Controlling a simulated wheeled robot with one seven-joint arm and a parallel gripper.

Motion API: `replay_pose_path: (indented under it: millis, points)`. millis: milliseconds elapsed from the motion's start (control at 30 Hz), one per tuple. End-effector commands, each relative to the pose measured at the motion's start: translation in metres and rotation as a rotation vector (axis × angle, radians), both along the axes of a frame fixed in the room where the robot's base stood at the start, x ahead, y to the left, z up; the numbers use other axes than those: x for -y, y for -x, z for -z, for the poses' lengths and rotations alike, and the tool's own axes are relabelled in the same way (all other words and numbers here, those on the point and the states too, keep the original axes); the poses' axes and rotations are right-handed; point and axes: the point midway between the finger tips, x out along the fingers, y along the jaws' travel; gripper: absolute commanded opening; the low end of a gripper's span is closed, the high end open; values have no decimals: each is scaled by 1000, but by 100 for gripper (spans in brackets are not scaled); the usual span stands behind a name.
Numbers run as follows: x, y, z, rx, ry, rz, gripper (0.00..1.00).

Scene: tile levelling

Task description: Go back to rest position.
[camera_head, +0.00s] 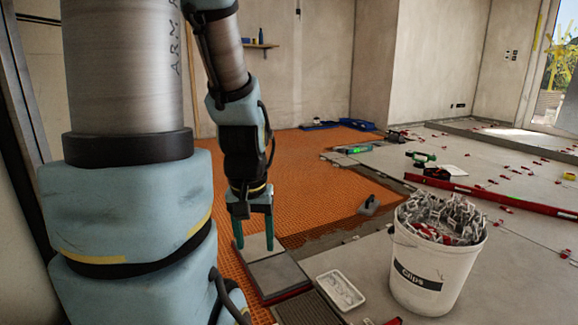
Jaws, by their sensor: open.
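My gripper (255,232) hangs at the end of my arm, left of centre, and points down. Its two green fingers are apart, with nothing visible between them. The fingertips are over or just behind a stack of grey tiles (273,273) on the floor. I cannot tell whether they touch the stack. My own large arm links fill the left of the view and hide the floor there.
A white bucket (414,271) labelled Clips, full of clips, stands to the right. A white tray (340,291) lies beside the tiles. A trowel (369,205) rests near the orange mat (310,185). A red level (490,194) lies on the tiled floor.

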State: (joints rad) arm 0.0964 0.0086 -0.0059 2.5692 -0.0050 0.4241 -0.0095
Motion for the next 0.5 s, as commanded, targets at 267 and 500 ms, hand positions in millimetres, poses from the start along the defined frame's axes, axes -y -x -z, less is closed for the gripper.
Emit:
replay_pose_path:
  millis: [267, 500]
  points:
    - [2, -3, -65, -1, 0, 10, 62]
    - [2, -3, -136, -1, -1, 11, 62]
